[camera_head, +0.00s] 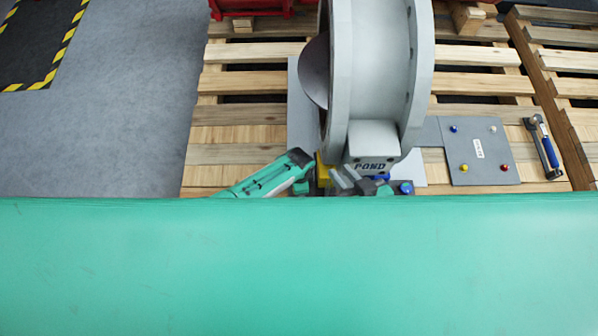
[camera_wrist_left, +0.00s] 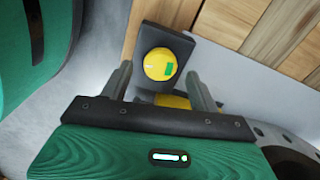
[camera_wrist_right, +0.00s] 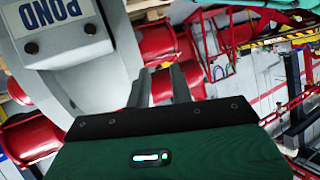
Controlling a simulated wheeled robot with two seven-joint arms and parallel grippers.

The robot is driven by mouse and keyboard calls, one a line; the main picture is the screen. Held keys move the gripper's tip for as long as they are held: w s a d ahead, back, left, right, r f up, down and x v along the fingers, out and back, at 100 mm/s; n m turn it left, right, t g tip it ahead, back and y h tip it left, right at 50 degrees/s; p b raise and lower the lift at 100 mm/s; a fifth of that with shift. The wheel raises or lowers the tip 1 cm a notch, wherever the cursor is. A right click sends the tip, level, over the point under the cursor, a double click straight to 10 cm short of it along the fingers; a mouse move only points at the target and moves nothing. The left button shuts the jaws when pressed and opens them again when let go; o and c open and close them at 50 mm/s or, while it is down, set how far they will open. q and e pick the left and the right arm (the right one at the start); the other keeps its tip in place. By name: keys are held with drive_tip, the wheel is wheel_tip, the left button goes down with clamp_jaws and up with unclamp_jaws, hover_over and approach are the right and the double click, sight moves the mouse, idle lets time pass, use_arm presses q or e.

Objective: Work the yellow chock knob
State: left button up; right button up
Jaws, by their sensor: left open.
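The yellow knob (camera_wrist_left: 158,66) is round, with a green mark on its face, and sits on a dark block in the left wrist view. My left gripper (camera_wrist_left: 158,78) is open, and the knob shows between its fingers with no visible contact. Another yellow part (camera_wrist_left: 174,101) shows just behind the gripper's edge. In the head view a yellow part (camera_head: 323,172) shows beside the grey valve body (camera_head: 341,100); I cannot tell whether it is the knob. My right gripper (camera_head: 345,180) is beside the valve foot. In the right wrist view its fingers (camera_wrist_right: 160,85) are apart and empty.
The valve stands on a wooden pallet (camera_head: 250,120). A grey plate (camera_head: 482,148) with coloured knobs lies at the right, beside a blue-handled tool (camera_head: 547,146). Red machinery (camera_wrist_right: 160,45) shows beyond my right gripper.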

use_arm(q)
wheel_tip(320, 180, up, 12)
drive_tip(key=p, duration=0.4)
drive_tip(key=shift+f+p, duration=0.25)
drive_tip(key=shift+p, duration=0.05)
use_arm(e)
drive_tip(key=s+d+g+h, duration=0.4)
drive_tip(key=d+g, duration=0.2)
drive_tip(key=d, duration=0.3)
drive_tip(key=shift+s+d+r+m+g, duration=0.25)
drive_tip(key=shift+s+r+m+g, duration=0.05)
drive_tip(key=shift+s+r, duration=0.05)
